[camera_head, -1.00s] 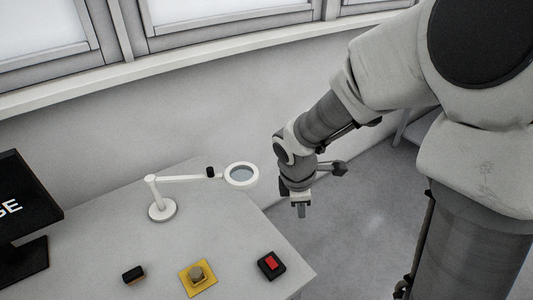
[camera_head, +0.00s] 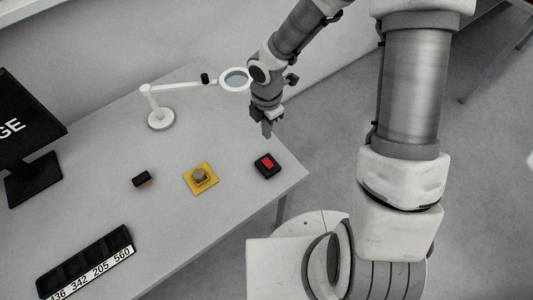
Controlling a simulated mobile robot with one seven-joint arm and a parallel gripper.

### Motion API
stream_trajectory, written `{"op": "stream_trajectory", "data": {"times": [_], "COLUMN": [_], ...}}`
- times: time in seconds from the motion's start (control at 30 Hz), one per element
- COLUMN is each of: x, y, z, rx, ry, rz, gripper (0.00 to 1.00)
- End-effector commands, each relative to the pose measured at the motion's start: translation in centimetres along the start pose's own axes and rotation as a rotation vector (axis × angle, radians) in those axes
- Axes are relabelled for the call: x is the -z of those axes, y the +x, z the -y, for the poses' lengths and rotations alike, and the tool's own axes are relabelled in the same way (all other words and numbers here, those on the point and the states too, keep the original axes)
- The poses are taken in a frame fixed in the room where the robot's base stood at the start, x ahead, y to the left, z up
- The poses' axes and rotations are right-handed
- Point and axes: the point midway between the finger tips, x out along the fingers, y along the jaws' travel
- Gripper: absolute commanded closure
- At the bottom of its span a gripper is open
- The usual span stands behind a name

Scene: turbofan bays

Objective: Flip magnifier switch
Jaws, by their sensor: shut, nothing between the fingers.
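The white magnifier lamp (camera_head: 160,118) stands on the table with a round base, a jointed arm and a ring-shaped head (camera_head: 235,79). A small black knob (camera_head: 205,78) sits on its arm, close to the head. A black box with a red rocker switch (camera_head: 267,163) lies near the table's right edge. My gripper (camera_head: 267,131) is shut and empty, pointing down just right of the magnifier head. In the picture it is just above the red switch box, apart from it. My wrist overlaps the right rim of the magnifier head in view.
A yellow plate with a round knob (camera_head: 200,178) and a small black block (camera_head: 142,180) lie left of the red switch. A numbered black tray (camera_head: 88,262) is at the front left. A monitor (camera_head: 25,130) stands at the far left. The grey table (camera_head: 205,235) is otherwise clear.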

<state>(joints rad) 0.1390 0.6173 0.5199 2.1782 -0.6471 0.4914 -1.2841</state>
Motion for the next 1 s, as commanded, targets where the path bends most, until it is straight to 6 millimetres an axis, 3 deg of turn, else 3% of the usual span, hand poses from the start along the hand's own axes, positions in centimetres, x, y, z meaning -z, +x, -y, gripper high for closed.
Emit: {"op": "stream_trajectory", "data": {"times": [0.17,0.33,0.7,1.0], "x": [0.0,0.1,0.1,0.0], "y": [0.1,1.6,9.3,13.2], "z": [0.0,0.0,0.1,0.0], "rx": [0.001,0.002,0.005,0.002], "ry": [0.001,-0.001,-0.001,0.001], "rz": [0.0,-0.001,0.0,0.0], "gripper": [1.0,1.0,1.0,1.0]}}
